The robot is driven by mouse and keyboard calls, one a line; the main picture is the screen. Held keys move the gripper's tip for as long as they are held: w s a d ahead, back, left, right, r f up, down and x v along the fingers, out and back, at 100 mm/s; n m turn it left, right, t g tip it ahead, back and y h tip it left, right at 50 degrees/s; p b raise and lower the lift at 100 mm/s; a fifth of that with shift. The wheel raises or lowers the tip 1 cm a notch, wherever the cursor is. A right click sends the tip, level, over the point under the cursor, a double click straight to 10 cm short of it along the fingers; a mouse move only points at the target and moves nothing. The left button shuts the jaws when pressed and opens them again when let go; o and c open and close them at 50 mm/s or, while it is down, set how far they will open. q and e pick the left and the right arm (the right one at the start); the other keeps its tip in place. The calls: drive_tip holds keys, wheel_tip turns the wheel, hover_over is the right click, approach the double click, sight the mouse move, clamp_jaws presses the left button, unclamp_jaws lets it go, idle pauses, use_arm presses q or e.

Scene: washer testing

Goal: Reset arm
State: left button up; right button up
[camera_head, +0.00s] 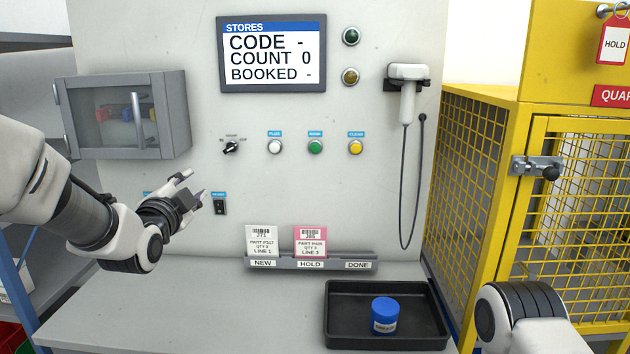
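My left gripper (188,183) is at the end of the arm coming in from the left. Its fingers are spread apart with nothing between them, in front of the panel beside a black rocker switch (219,207). I cannot tell whether a fingertip touches the switch. Part of my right arm shows at the lower right; its gripper is out of view.
The panel holds a screen (272,55) reading count 0, buttons and a hung scanner (406,95). A card rack (310,262) stands on the counter. A black tray (345,338) holds a blue-lidded jar (384,314). A yellow cage (530,190) stands right.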

use_arm(q)
drive_tip(key=s+a+f+n+g, duration=0.1)
drive_tip(key=s+f+n+g, duration=0.35)
drive_tip(key=f, duration=1.35)
drive_tip(key=s+f+n+g, duration=0.2)
drive_tip(key=s+f+g, duration=0.5)
drive_tip(key=f, duration=1.2)
drive_tip(key=s+f+n+g, duration=0.2)
drive_tip(key=s+f, duration=0.3)
drive_tip(key=s, duration=0.6)
drive_tip(key=s+f+n+g, duration=0.2)
drive_tip(key=s+f, duration=0.4)
drive_tip(key=s, duration=0.4)
drive_tip(key=s+f+n+g, duration=0.2)
drive_tip(key=s+f, duration=0.4)
drive_tip(key=s, duration=0.5)
drive_tip(key=shift+s+a+f+y, duration=0.2)
drive_tip(key=shift+s+y, duration=0.1)
use_arm(e)
drive_tip(key=shift+s, duration=0.35)
use_arm(q)
drive_tip(key=shift+n+g, duration=0.25)
